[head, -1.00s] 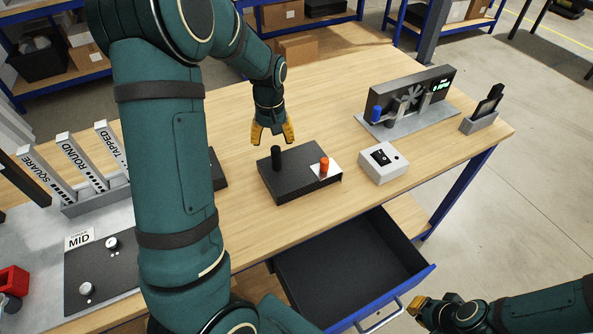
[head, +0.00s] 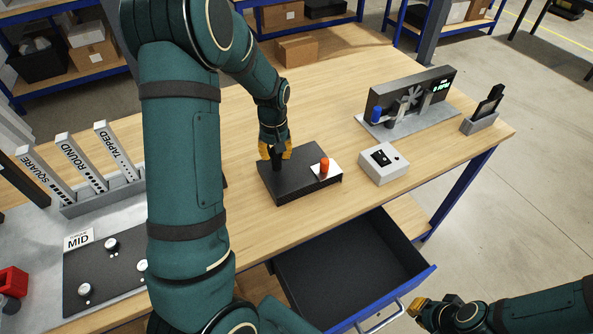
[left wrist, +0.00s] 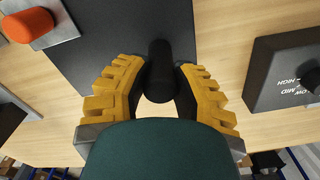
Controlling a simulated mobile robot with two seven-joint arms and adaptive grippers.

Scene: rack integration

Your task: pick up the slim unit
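The slim unit, a flat dark box (head: 296,190), lies on the wooden table. It has an upright black post and an orange knob (head: 324,166) on a light plate. In the left wrist view the dark top (left wrist: 110,35), the black post (left wrist: 160,70) and the orange knob (left wrist: 28,25) show. My left gripper (head: 275,153) is down at the post, one yellow finger on each side. In the left wrist view the left fingers (left wrist: 160,92) stand close to the post with narrow gaps. My right gripper (head: 420,307) is at the lower right, away from the unit; its opening is unclear.
A white switch box (head: 383,163) stands right of the unit, with a fan rig (head: 410,97) behind it. An open drawer (head: 350,265) juts out below the table's front edge. A dark labelled box (left wrist: 285,72) sits beside the unit. Labelled bars (head: 80,165) stand left.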

